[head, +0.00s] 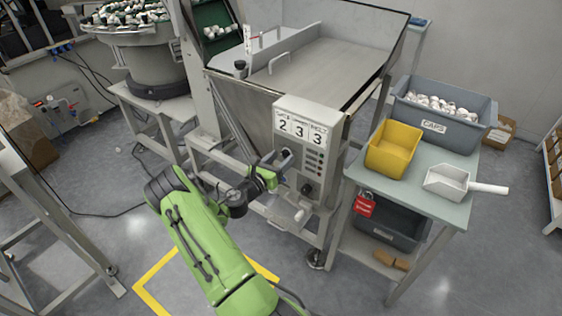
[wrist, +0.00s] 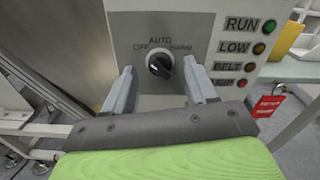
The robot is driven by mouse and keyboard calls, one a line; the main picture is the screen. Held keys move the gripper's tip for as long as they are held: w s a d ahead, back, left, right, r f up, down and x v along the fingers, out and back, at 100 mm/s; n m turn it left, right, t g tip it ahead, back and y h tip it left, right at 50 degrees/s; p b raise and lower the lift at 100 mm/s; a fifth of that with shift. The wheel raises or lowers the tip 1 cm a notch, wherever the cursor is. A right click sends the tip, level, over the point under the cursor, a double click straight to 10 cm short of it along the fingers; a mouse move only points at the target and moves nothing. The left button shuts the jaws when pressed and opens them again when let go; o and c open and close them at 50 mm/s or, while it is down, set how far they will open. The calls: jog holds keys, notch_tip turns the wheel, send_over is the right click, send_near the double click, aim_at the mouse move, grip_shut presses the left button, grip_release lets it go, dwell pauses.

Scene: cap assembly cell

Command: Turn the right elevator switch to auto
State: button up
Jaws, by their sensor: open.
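The black rotary switch (wrist: 160,66) sits on the grey control panel (wrist: 222,22) in the wrist view, with OFF at its left, AUTO above and HAND at its right. A pale mark shows on its knob, but I cannot tell surely which label it points to. My gripper (wrist: 157,80) is open, one finger on each side of the switch; I cannot tell whether either finger touches it. In the head view my gripper (head: 277,168) is at the left front of the control box (head: 318,123), partly hiding the switch.
Lamps (wrist: 261,49) labelled RUN, LOW and BELT run down the panel's right side. A second black knob (head: 306,189) is lower on the box. A green-topped table (head: 425,196) with a yellow bin (head: 393,150) and grey caps crate (head: 470,130) stands to the right. A red tag (head: 364,205) hangs nearby.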

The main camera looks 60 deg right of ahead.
jog(key=shift+s+d, duration=0.1)
jog(key=shift+d, duration=0.4)
jog(key=c, duration=1.1)
jog(key=shift+o, duration=0.2)
jog(key=shift+m, duration=0.4)
jog(key=m, duration=0.3)
jog(key=shift+m+b, duration=0.75)
jog(key=shift+m, duration=1.75)
